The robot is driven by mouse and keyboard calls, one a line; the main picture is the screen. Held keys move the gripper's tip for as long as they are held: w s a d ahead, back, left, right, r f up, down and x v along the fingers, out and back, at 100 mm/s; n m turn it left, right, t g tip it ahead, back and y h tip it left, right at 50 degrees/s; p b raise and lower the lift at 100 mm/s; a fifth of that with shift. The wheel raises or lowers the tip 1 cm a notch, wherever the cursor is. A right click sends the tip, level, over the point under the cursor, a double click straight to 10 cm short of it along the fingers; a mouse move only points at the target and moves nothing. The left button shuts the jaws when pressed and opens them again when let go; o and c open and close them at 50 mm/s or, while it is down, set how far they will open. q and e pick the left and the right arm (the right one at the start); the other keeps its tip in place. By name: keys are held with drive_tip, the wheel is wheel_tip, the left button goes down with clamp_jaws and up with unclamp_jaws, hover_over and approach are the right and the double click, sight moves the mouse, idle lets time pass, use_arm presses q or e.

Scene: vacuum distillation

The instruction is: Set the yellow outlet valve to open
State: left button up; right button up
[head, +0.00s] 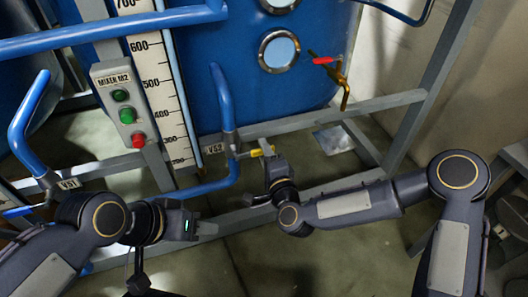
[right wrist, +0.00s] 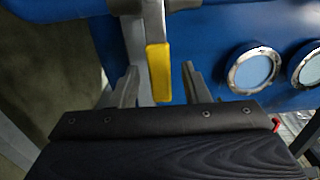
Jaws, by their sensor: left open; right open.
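The yellow valve handle (head: 257,153) sits beside the label V52 at the lower end of a blue pipe in the head view. It points right, toward my right gripper (head: 268,148), which is right up against it in this view. In the right wrist view the yellow handle (right wrist: 158,72) lies between the two spread fingers of my right gripper (right wrist: 160,72), with gaps on both sides. The right gripper is open and not clamped on it. My left gripper (head: 190,220) is open and empty, low and to the left of the valve.
A blue tank (head: 250,95) with round sight glasses stands behind. A red-handled brass tap (head: 328,61) juts out at upper right. The MIXER M2 button box (head: 119,105), a scale (head: 160,90), blue pipes (head: 225,95) and grey frame bars (head: 375,107) crowd the area.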

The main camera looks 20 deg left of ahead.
drive_tip(key=shift+w+a, duration=0.35)
drive_tip(key=shift+w, duration=0.2)
clamp_jaws()
